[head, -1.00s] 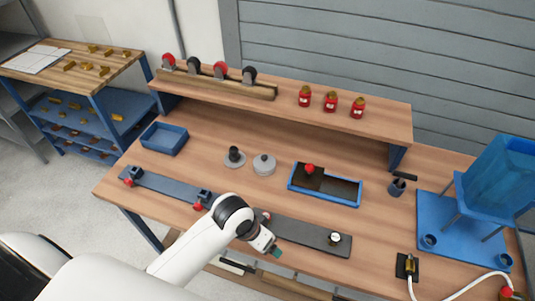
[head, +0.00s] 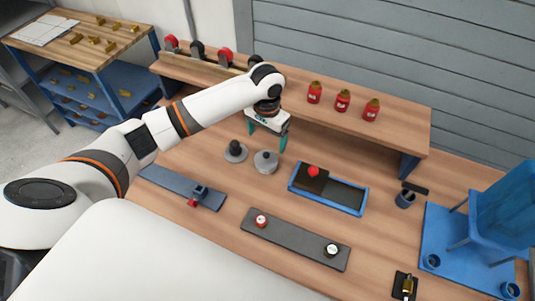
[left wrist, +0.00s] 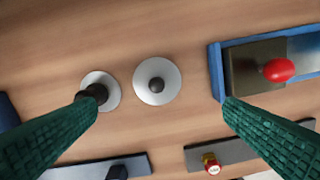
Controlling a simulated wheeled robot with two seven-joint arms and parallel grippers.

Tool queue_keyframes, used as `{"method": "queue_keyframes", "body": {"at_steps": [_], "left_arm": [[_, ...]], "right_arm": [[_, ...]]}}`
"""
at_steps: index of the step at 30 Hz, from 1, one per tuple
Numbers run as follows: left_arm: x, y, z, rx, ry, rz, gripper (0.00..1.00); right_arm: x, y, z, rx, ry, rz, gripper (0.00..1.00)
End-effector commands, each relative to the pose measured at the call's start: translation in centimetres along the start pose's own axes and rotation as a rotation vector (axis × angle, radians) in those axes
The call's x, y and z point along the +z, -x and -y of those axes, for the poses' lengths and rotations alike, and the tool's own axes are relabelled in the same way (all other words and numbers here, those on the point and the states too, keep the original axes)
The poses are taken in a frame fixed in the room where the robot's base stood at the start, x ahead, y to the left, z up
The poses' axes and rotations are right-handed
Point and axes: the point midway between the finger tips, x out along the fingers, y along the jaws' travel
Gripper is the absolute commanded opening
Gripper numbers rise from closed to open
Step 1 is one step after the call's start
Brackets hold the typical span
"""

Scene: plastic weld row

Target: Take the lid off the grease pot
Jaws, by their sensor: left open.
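The grease pot looks to be the round grey pot (head: 266,165) on the bench, whose lid (head: 265,155) has a small dark knob; the lid is seated on it. In the left wrist view the lid (left wrist: 146,88) is a pale disc seen from above, between the fingers. My left gripper (head: 267,139) is open and empty above and slightly behind the pot, pointing down, apart from it. Its green fingers (left wrist: 160,101) spread to either side in the left wrist view. My right gripper is not in view.
A grey disc with a black post (head: 235,153) stands close left of the pot; the left finger overlaps it in the wrist view. A blue tray (head: 345,207) with a red-knobbed cover lies right. The raised shelf (head: 400,128) with red jars is behind.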

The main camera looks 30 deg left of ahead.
Motion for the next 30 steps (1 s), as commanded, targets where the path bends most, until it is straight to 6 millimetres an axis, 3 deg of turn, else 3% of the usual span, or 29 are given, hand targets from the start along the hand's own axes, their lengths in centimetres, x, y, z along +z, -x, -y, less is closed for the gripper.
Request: {"method": "queue_keyframes", "body": {"at_steps": [5, 11, 21, 30], "left_arm": [[0.0, -2.8, 0.0, -0.001, 0.000, -0.001, 0.91], [-0.1, -4.2, 0.0, -0.001, -0.002, 0.000, 0.91], [-0.3, -8.7, -0.4, -0.001, -0.003, 0.001, 0.91], [-0.3, -9.1, -0.4, 0.000, -0.003, 0.003, 0.88]], "right_arm": [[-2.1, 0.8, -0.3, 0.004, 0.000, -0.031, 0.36], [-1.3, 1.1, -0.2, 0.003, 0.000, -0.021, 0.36], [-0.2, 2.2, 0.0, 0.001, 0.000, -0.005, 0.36], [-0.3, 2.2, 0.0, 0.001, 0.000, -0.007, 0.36]]}}
